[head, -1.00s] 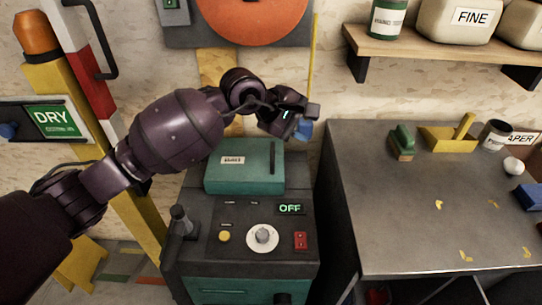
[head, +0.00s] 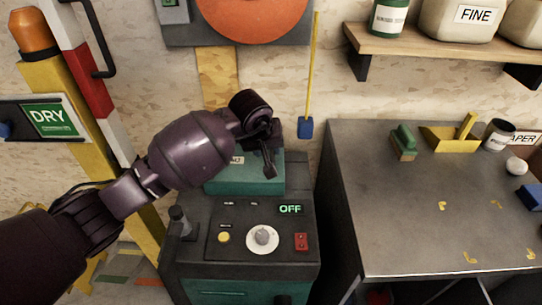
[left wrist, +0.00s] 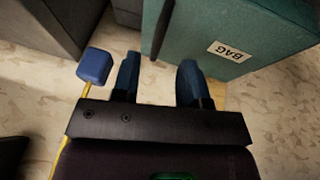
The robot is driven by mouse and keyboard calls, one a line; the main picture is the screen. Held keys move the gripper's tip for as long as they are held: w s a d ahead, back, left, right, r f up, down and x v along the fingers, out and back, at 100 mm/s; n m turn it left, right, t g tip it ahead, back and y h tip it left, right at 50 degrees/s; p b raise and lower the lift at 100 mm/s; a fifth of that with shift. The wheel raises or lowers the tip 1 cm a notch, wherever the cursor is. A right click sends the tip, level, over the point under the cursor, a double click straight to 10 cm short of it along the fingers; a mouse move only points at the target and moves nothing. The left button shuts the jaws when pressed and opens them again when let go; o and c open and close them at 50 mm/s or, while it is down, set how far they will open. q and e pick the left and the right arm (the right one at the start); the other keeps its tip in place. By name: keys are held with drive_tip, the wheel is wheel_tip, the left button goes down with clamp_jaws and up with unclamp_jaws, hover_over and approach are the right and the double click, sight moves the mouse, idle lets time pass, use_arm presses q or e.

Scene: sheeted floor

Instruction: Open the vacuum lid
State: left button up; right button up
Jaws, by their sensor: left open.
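The vacuum is a dark grey machine (head: 190,268) below my left arm in the head view. Its teal lid (head: 225,185) is a raised box on top at the back and looks shut. My arm hides much of the lid's top and part of its label. In the left wrist view, the teal lid (left wrist: 265,25) with its BAG label is at the upper right. My left gripper (head: 270,155) is at the lid's back right part. Its two blue-tipped fingers stand apart, open and empty, in the left wrist view (left wrist: 158,80). I cannot tell whether they touch the lid. My right gripper is out of view.
The control panel has a dial (head: 263,238), a red switch (head: 301,241) and an OFF display (head: 290,209). A blue handle (head: 306,128) hangs on a yellow rod behind. A grey bench (head: 420,205) stands right; a yellow post (head: 75,120) stands left.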

sight(272, 158)
use_arm(q)
drive_tip(key=shift+b+x, duration=0.45)
drive_tip(key=shift+x, duration=2.35)
clamp_jaws()
